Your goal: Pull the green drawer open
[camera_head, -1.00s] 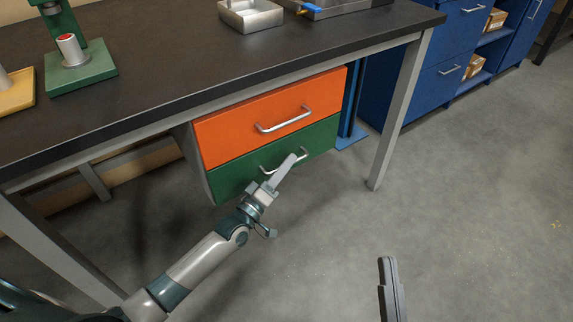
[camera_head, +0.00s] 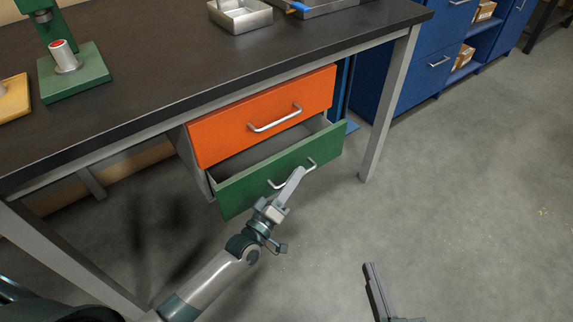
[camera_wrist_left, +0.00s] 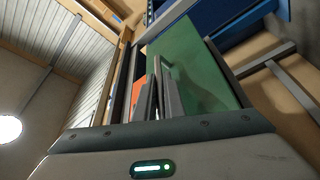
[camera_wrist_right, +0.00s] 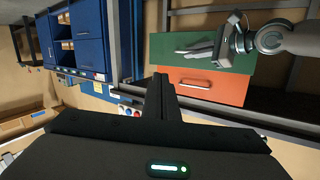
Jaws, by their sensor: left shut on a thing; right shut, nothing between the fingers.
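The green drawer (camera_head: 240,190) is the lower drawer under the table and stands partly open. Its grey inside shows behind the front panel. My left gripper (camera_head: 295,177) is shut on the drawer's silver handle (camera_head: 277,185). In the left wrist view the fingers (camera_wrist_left: 160,90) reach the handle in front of the green panel (camera_wrist_left: 195,70). The green drawer also shows in the right wrist view (camera_wrist_right: 165,43). My right gripper (camera_head: 370,270) is shut and empty, apart from the drawers, over the floor at the bottom.
The orange drawer (camera_head: 220,128) above is closed. The dark tabletop (camera_head: 180,75) carries a green press (camera_head: 75,80) and a metal tray (camera_head: 240,17). A table leg (camera_head: 388,115) stands right of the drawers. The floor in front is clear.

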